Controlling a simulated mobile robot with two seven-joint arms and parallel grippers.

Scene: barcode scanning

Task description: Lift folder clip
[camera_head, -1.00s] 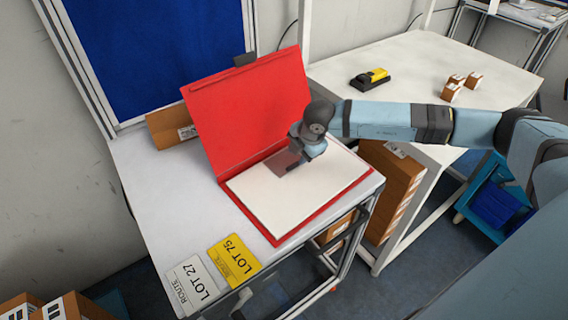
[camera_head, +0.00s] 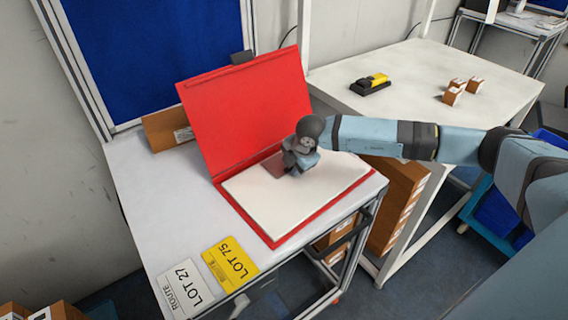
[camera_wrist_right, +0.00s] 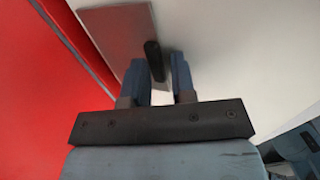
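An open red folder (camera_head: 246,105) lies on the white table, its cover standing up and white paper (camera_head: 295,195) inside. The folder clip is a flat grey plate (camera_wrist_right: 115,32) with a dark lever (camera_wrist_right: 153,58), near the folder's spine. In the head view its plate (camera_head: 273,166) shows reddish beside my right gripper. My right gripper (camera_head: 297,166) points down just above it. In the right wrist view, the two blue fingers (camera_wrist_right: 161,75) are apart, with the dark lever at the gap between their tips. I cannot tell whether they touch it. My left gripper is out of view.
A yellow LOT 75 card (camera_head: 230,262) and a white LOT 27 card (camera_head: 185,287) lie at the table's front. A cardboard box (camera_head: 168,129) stands behind the folder. The right table (camera_head: 430,65) holds a yellow-black device (camera_head: 371,84) and small boxes (camera_head: 453,95).

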